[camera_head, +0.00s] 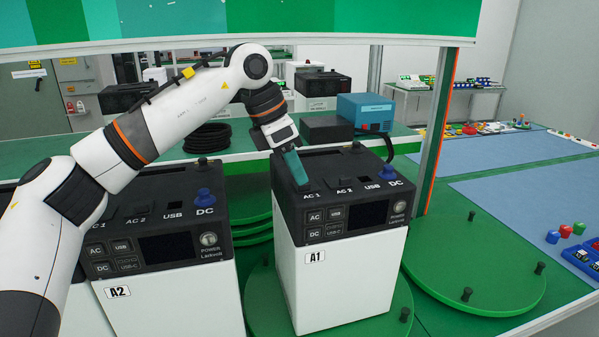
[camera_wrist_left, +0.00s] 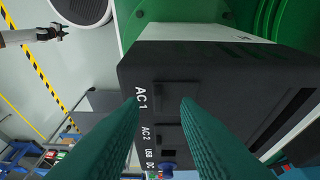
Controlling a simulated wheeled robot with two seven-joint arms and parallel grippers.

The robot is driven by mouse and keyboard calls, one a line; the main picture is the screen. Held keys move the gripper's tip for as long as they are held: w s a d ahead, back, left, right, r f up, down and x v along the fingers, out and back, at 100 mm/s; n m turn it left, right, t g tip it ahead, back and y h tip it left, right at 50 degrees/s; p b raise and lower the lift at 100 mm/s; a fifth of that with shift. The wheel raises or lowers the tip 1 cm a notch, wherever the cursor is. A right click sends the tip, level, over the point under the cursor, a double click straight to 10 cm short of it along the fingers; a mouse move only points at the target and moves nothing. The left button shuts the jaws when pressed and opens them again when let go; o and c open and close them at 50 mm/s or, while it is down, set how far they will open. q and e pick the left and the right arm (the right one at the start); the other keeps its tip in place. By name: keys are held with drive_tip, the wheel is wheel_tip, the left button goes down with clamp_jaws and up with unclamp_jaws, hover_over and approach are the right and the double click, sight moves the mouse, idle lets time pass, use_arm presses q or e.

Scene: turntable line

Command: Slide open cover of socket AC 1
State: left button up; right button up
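The unit A1 (camera_head: 343,268) is a white box with a black top, standing upright on a green turntable. In the left wrist view, the AC 1 cover (camera_wrist_left: 178,93) is a flat black plate beside the printed AC 1 label; no socket hole shows there. My left gripper (camera_head: 301,183) has teal fingers pointing down at the AC 1 corner of the top. The left wrist view shows these fingers (camera_wrist_left: 160,102) apart with nothing between them, overlapping the AC 1 area; I cannot tell whether they touch it. My right gripper is not in view.
The unit A2 (camera_head: 178,294) stands to the left, partly behind my left arm. An empty green turntable (camera_head: 478,271) with black pegs lies to the right. A blue box (camera_head: 365,112) stands behind.

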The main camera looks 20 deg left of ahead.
use_arm(q)
drive_tip(key=shift+w+d+f, duration=0.1)
drive_tip(key=shift+d+f, duration=0.15)
drive_tip(key=shift+f, duration=0.65)
drive_tip(key=shift+d, duration=0.1)
clamp_jaws()
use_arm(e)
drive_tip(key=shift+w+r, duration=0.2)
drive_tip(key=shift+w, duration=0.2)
